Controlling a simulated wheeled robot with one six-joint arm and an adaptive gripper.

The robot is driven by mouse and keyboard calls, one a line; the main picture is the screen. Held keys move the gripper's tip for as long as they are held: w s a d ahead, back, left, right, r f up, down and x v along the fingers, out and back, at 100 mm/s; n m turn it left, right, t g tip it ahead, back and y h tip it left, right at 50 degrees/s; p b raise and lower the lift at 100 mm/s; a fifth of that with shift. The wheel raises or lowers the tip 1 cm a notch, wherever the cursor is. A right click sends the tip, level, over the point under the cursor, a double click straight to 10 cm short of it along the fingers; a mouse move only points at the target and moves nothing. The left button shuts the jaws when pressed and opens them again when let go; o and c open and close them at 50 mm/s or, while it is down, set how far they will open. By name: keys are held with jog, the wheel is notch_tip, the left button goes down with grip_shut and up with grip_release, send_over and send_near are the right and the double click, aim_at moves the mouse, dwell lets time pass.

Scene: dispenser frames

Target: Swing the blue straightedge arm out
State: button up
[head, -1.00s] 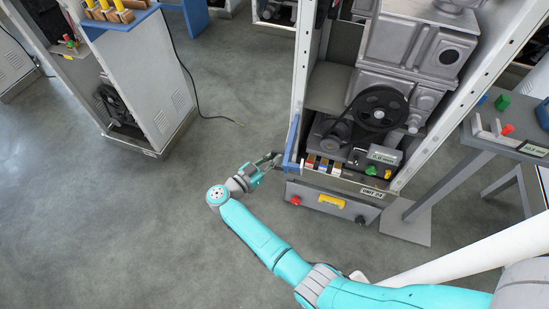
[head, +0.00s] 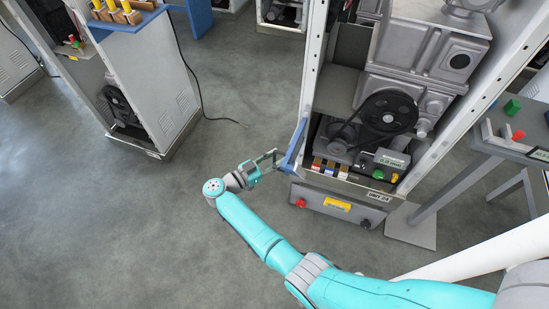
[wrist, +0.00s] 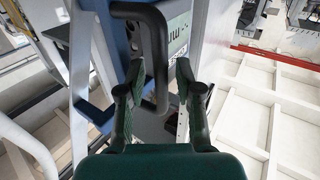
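The blue straightedge arm (head: 294,146) hangs at the left post of the unit's frame in the head view, angled outward at its lower end. In the head view my gripper (head: 268,160) is at the outer side of the blue arm.
The unit holds a black pulley (head: 388,111) and grey machinery. A grey front panel (head: 338,205) with a red knob and yellow label sits below. A table (head: 500,145) stands right. Another cabinet (head: 150,80) stands left.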

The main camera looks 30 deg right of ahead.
jog(key=a, duration=1.2)
jog(key=shift+s, duration=0.35)
jog(key=s+d+r+n+t+y, duration=0.1)
jog(key=s+d+n+t, duration=0.2)
jog(key=s+d+t, duration=0.3)
jog(key=s+d+n+t+y, duration=0.15)
jog(key=s+d+t, duration=0.25)
jog(key=s+t, duration=0.4)
jog(key=s+a+r+n+y, duration=0.2)
jog(key=s+r+n+y, duration=0.2)
jog(key=s, duration=0.5)
jog(key=s+a+r+n+y, duration=0.3)
jog(key=s+r+n+y, duration=0.1)
jog(key=s, duration=0.5)
jog(key=s+a+r+n+y, duration=0.3)
jog(key=s+r+n+y, duration=0.2)
jog(key=s, duration=0.4)
jog(key=shift+s+a+r+y, duration=0.2)
jog(key=shift+s+r+y, duration=0.2)
jog(key=shift+y, duration=0.85)
